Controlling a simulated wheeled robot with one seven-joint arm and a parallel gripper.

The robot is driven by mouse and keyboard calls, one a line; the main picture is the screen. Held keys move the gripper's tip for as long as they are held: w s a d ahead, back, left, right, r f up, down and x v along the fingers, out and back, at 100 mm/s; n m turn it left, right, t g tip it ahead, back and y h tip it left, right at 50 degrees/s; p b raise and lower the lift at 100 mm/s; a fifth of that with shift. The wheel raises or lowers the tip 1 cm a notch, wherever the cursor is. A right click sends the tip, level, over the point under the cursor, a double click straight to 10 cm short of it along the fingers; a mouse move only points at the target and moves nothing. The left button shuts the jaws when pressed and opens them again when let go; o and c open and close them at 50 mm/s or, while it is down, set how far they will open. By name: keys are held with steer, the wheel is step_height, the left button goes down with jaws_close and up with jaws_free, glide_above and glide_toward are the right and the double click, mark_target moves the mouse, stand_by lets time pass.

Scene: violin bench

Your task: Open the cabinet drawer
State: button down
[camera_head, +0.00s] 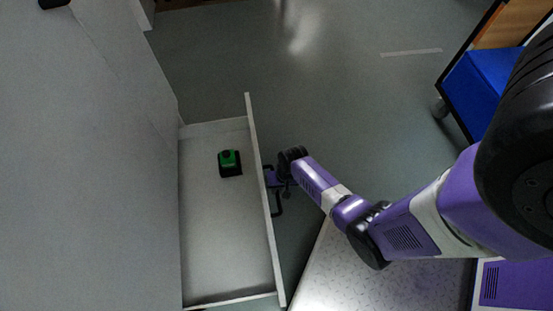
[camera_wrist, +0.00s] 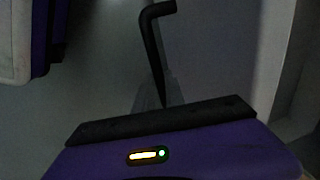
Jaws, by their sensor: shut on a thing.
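The cabinet drawer (camera_head: 215,240) is pulled out from the pale cabinet (camera_head: 100,170) at the left of the head view, and its inside shows. Its front panel (camera_head: 264,210) faces right and carries a dark bar handle (camera_head: 278,205). My gripper (camera_head: 272,180) is at the front panel, shut on the handle near its middle. In the wrist view the dark handle (camera_wrist: 152,50) rises from behind the gripper's edge and bends at its end.
A small green and black object (camera_head: 229,162) lies inside the drawer. A blue-seated piece of furniture (camera_head: 482,85) stands at the upper right. A pale speckled surface (camera_head: 350,270) lies at the lower middle. The grey floor (camera_head: 330,90) beyond the drawer is clear.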

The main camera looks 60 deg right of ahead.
steer(key=c, duration=1.4)
jaws_free()
steer(key=shift+r, duration=0.1)
step_height(320, 180, up, 7)
steer(key=s+p, duration=0.1)
steer(key=p, duration=0.2)
steer(key=shift+d+r, duration=0.2)
steer(key=shift+d, duration=0.25)
steer(key=shift+s, duration=0.1)
